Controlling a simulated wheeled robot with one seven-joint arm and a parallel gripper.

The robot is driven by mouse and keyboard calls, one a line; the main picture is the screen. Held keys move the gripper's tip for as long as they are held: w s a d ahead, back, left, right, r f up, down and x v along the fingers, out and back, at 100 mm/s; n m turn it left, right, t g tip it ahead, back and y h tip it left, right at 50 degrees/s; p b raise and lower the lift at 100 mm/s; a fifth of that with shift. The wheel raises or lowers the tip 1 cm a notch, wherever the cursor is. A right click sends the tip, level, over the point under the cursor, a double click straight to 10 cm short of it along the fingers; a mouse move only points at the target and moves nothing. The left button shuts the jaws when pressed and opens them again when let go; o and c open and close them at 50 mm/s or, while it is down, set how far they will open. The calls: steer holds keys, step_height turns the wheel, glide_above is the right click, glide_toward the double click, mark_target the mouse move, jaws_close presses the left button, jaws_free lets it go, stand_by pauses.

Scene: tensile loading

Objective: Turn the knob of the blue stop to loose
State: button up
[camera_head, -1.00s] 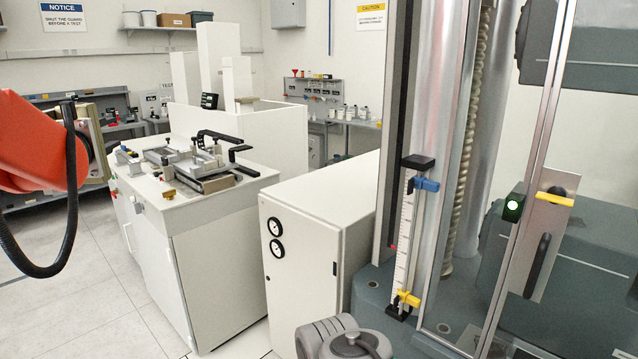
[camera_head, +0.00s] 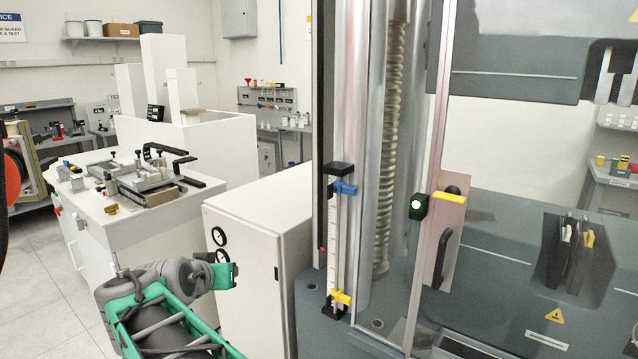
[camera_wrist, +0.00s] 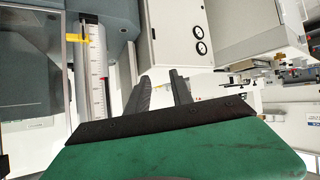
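The blue stop (camera_head: 345,188) is clamped near the top of an upright white scale (camera_head: 337,240) on the testing machine's left column. A yellow stop (camera_head: 341,297) sits near the scale's bottom; it also shows in the wrist view (camera_wrist: 76,38). The blue stop does not show in the wrist view, and its knob is too small to make out. My gripper (camera_wrist: 158,86) has two dark fingers apart with nothing between them. In the wrist view it is beside the scale, not touching it. In the head view my green and grey arm parts are at the lower left, away from the blue stop.
A white cabinet (camera_head: 250,245) with two gauges stands left of the scale. A white bench (camera_head: 135,235) with a fixture stands further left.

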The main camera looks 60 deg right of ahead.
steer(key=s+d+r+m+g+h, duration=0.35)
steer(key=s+d+r, duration=0.2)
steer(key=d, duration=0.35)
steer(key=m+g+h, duration=0.4)
glide_toward(328, 186)
steer(key=d, duration=0.2)
steer(key=d+p, duration=0.1)
steer(key=d, duration=0.1)
steer(key=d+p, duration=0.1)
steer(key=d, duration=0.1)
steer(key=s+d+p, duration=0.1)
steer(key=d, duration=0.1)
steer(key=shift+s+d+r, duration=0.15)
steer(key=shift+d+r, duration=0.1)
steer(key=shift+d, duration=0.15)
steer(key=shift+d+f, duration=0.1)
steer(key=shift+d, duration=0.2)
jaws_close()
